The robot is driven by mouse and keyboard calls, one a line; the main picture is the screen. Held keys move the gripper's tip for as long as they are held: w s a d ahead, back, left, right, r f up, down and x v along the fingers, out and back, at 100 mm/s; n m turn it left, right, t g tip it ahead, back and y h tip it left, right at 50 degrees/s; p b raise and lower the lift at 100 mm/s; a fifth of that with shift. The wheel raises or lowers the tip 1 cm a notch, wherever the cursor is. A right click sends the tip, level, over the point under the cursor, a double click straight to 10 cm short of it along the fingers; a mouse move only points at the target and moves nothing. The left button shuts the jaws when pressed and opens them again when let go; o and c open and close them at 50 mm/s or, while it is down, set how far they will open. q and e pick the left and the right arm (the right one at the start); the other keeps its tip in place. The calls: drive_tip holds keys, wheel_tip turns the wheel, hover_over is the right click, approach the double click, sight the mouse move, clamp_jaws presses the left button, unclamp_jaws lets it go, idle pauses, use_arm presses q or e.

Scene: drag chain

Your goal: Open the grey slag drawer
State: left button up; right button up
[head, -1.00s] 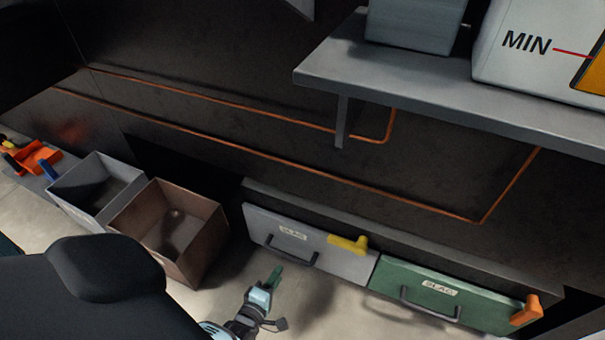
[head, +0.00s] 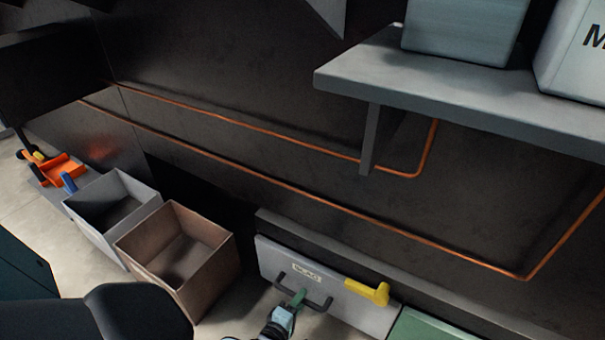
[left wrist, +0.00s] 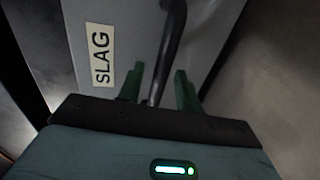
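The grey slag drawer (head: 345,312) is at the lower middle of the head view, with a SLAG label, and its front appears shut. A yellow latch (head: 368,291) sits at its upper right. My left gripper (head: 298,298) is at the drawer's dark bar handle (head: 320,303). In the left wrist view the gripper's green fingers (left wrist: 160,70) are apart, with the handle (left wrist: 174,38) running between them and gaps beside it. The grey drawer front (left wrist: 130,30) fills the background there. My right gripper is not in view.
The green drawer (head: 425,327) is right of the grey one, partly cut off. A brown open bin (head: 160,262) and a grey open bin (head: 98,228) stand to the left. A grey shelf (head: 450,95) juts out above right. Pale floor lies before the drawers.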

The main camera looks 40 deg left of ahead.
use_arm(q)
drive_tip(key=shift+w+a+f, duration=0.15)
drive_tip(key=shift+w, duration=0.4)
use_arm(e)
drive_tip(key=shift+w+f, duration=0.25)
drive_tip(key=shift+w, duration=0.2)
use_arm(q)
drive_tip(key=c, duration=0.4)
clamp_jaws()
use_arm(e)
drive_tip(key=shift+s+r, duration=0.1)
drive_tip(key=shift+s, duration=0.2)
